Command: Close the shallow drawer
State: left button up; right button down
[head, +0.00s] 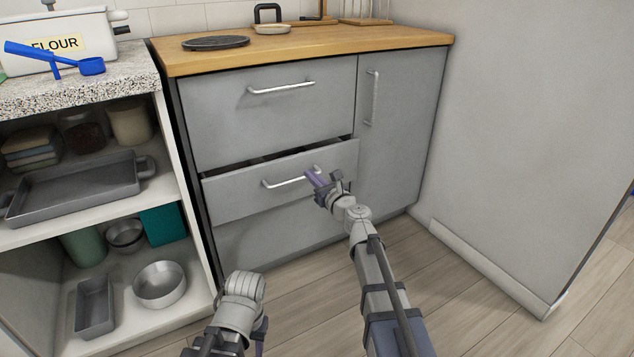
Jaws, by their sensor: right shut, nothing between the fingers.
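The shallow drawer (238,194) is the middle grey front of the cabinet. It stands a little open, with a dark gap along its top edge. Its silver bar handle (288,181) is on the front. My right gripper (312,178) is shut and empty, with its fingertips at the right end of that handle; I cannot tell whether they touch it. My left arm (238,298) shows at the bottom, low in front of the cabinet, and its fingertips cannot be made out.
A larger drawer (220,115) above and a door (398,130) to the right look shut. An open shelf unit (190,190) with pans stands on the left. A grey wall panel (520,130) bounds the right. The wooden floor (480,320) in front is clear.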

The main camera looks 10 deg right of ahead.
aim_at(295, 159)
jog(key=x, duration=0.8)
jog(key=shift+w+f, duration=0.1)
jog(key=x, duration=0.5)
jog(key=shift+w, duration=0.1)
dwell(0.3)
